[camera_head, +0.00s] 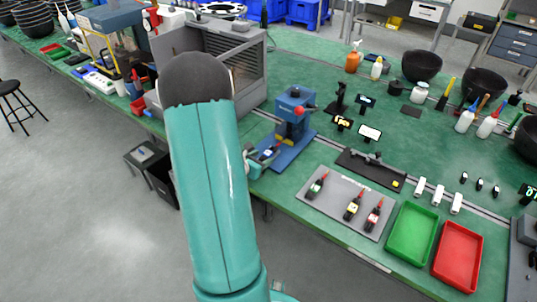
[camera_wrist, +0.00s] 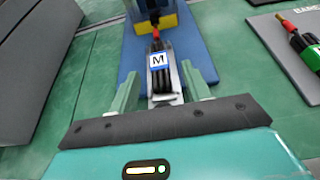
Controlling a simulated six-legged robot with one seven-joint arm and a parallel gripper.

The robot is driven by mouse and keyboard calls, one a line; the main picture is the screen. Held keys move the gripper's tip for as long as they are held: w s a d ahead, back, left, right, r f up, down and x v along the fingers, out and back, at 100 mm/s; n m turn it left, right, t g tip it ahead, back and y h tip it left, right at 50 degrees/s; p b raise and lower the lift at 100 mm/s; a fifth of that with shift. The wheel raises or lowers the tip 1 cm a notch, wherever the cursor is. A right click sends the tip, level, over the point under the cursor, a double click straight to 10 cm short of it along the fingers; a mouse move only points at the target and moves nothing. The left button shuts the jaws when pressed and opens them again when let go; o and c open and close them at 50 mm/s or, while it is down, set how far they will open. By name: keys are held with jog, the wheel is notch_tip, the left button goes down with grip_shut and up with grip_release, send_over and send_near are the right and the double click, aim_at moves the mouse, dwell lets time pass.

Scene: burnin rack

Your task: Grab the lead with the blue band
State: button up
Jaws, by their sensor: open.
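The lead with the blue band (camera_wrist: 158,62) is black with a red tip and a white label reading M. It is on or just above the blue base plate (camera_wrist: 198,42) of the blue bench press. In the wrist view my gripper (camera_wrist: 160,72) is open, with one finger on each side of the lead's body. The fingers look apart from it; their height relative to it is unclear. In the head view my gripper (camera_head: 256,162) is at the plate's left edge (camera_head: 286,154), and the lead is small and partly hidden there.
Right of the press (camera_head: 292,112), a grey tray (camera_head: 330,206) holds leads with green (camera_head: 316,187), yellow (camera_head: 353,207) and red (camera_head: 374,215) bands. Green (camera_head: 411,232) and red (camera_head: 457,256) bins stand beyond. A grey ribbed enclosure (camera_head: 240,75) stands behind my arm.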

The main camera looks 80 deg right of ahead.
jog(key=shift+s+d+f, duration=0.2)
jog(key=shift+d, duration=0.25)
jog(key=shift+c, duration=0.2)
grip_shut()
jog(key=shift+r, duration=0.15)
